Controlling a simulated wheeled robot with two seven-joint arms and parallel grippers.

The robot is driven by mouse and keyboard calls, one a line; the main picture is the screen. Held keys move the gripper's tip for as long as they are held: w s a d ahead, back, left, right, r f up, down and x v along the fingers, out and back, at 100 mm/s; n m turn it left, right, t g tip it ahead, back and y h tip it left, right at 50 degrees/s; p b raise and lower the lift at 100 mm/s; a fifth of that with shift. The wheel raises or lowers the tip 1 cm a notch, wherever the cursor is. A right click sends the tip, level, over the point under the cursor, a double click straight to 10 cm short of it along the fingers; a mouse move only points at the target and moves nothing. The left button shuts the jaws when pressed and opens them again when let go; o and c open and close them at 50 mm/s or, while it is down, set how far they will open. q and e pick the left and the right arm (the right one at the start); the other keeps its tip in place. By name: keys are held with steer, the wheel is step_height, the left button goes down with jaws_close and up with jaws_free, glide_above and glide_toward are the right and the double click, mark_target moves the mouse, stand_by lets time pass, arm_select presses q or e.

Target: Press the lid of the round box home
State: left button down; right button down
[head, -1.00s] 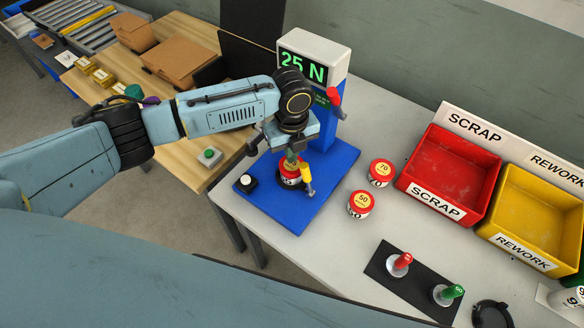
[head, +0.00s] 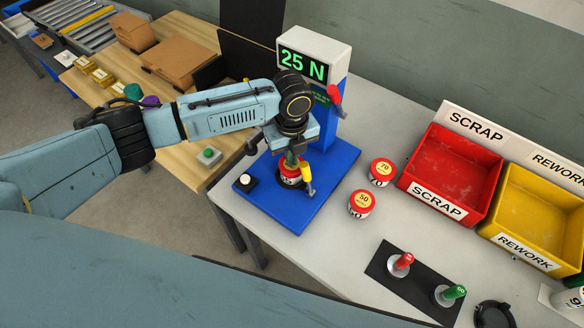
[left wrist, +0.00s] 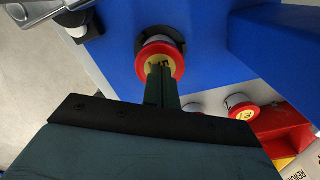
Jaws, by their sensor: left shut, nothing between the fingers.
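The round box (head: 290,180) with a red lid stands on the blue base of the press stand (head: 325,190), below my left gripper (head: 291,158). In the left wrist view its red lid (left wrist: 174,50) has a yellow centre with a dark mark partly hidden by the fingers. My left gripper (left wrist: 161,75) is shut and empty, with its green fingertips over the lid's centre. They appear to touch the lid, but I cannot tell for certain. The display (head: 303,66) reads 25 N. My right gripper is not in view.
Two red-lidded tins marked 70 (head: 381,168) and 50 (head: 361,202) stand right of the base. A red scrap bin (head: 428,198) and yellow rework bin (head: 517,250) are farther right. A white button (head: 245,181) sits at the base's left corner. Red and green stamps are in front.

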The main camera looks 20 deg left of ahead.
arm_select(q)
steer(key=shift+s+f, duration=0.15)
steer(key=shift+f, duration=0.35)
steer(key=shift+f+b, duration=0.35)
steer(key=shift+b, duration=0.05)
step_height(320, 180, up, 7)
steer(key=p, duration=0.7)
steer(key=shift+r+p, duration=0.2)
steer(key=shift+p, duration=0.1)
steer(key=shift+f, duration=0.1)
